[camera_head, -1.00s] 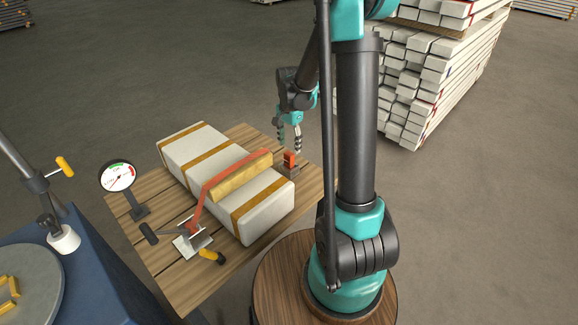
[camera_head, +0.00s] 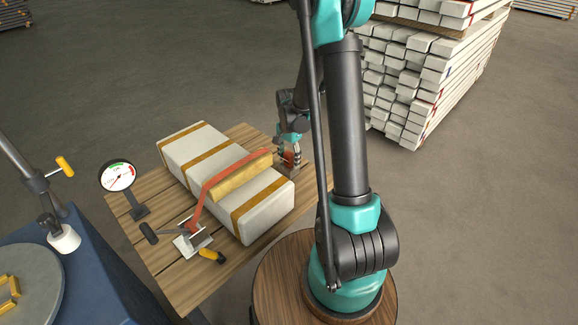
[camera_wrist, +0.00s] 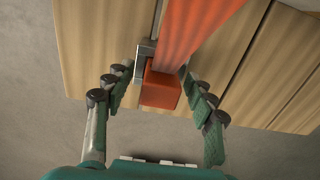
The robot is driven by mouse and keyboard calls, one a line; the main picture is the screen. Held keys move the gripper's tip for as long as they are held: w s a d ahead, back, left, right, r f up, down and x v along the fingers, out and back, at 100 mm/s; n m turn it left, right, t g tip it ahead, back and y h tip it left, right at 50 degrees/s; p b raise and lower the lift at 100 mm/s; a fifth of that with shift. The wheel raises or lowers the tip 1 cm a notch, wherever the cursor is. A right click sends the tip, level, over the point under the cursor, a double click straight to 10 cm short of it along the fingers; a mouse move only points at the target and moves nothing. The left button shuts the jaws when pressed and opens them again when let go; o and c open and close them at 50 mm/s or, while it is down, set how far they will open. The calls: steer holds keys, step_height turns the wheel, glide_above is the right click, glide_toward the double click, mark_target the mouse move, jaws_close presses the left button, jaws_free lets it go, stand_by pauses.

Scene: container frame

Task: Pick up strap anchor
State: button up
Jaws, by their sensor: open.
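The strap anchor (camera_wrist: 160,92) is a small orange-red block beside a grey metal bracket (camera_wrist: 145,48), near the far right edge of the wooden table. It also shows, partly covered by my fingers, in the head view (camera_head: 289,158). My gripper (camera_head: 289,157) is lowered at the anchor. In the wrist view my gripper (camera_wrist: 153,76) is open, with one finger to the left and the other to the right of the block. Gaps show between the fingers and the block. A wide orange strap (camera_wrist: 200,28) runs up the wrist view behind the block.
A pale wrapped package (camera_head: 190,150) with tan bands lies on the wooden table (camera_head: 165,272), close to the left of my gripper. The strap (camera_head: 225,177) crosses it to a ratchet (camera_head: 192,238). A dial gauge (camera_head: 117,177) stands at the left.

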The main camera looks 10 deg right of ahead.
jaws_close()
steer(key=shift+r, duration=0.1)
stand_by(0.3)
